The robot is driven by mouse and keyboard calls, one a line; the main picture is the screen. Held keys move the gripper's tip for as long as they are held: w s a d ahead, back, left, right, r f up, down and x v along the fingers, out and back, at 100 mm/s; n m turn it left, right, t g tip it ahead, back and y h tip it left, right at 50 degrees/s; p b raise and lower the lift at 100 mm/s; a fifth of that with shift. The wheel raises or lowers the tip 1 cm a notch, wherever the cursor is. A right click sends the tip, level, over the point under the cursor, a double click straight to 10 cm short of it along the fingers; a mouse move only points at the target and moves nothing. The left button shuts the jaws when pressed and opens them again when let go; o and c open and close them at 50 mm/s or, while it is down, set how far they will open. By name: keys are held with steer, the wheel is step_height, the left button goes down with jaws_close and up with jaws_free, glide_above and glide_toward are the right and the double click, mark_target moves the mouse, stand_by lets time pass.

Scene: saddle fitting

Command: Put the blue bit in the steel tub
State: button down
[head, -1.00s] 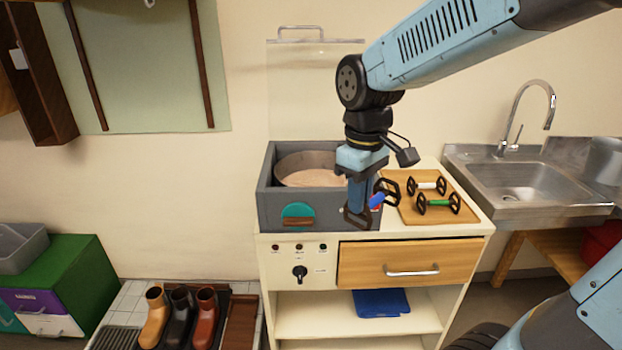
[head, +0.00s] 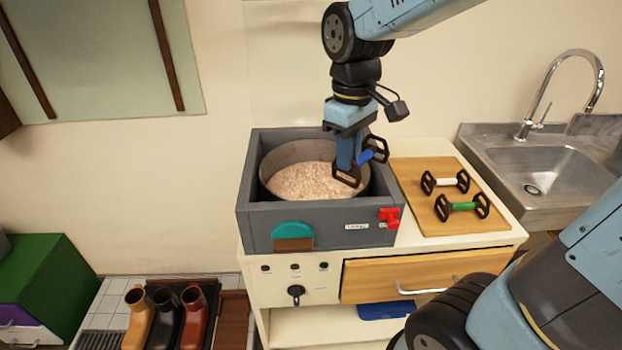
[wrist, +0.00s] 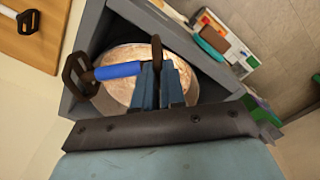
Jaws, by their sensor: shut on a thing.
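My gripper (head: 347,165) is shut on the blue bit (head: 367,156), which has a blue bar and a dark ring at each end. It holds the bit above the right part of the steel tub (head: 266,172). The tub is round, set in a grey box, and holds a pale grainy filling. In the wrist view, the blue bit (wrist: 118,71) reaches left from the fingers (wrist: 160,78). One ring is over the tub's rim area, the other between the fingers and the pale filling below. The tub's rim also shows in the wrist view (wrist: 112,107).
A wooden board (head: 408,172) right of the box holds a white bit (head: 446,182) and a green bit (head: 462,206). The grey box (head: 330,238) has a red valve (head: 390,216) at its front right corner. A sink (head: 540,175) stands farther right. Boots (head: 165,315) stand at lower left.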

steer(key=shift+w+a+f, duration=1.4)
steer(key=shift+w+f, duration=0.35)
steer(key=shift+f, duration=0.4)
steer(key=shift+w+a+f, duration=1.4)
steer(key=shift+w+f, duration=0.4)
steer(key=shift+f, duration=0.3)
steer(key=shift+w+a+f, duration=1.4)
steer(key=shift+w+f, duration=0.35)
steer(key=shift+f, duration=0.4)
steer(key=shift+f, duration=0.2)
steer(key=c, duration=1.2)
jaws_free()
step_height(320, 180, up, 12)
steer(key=shift+r, duration=0.2)
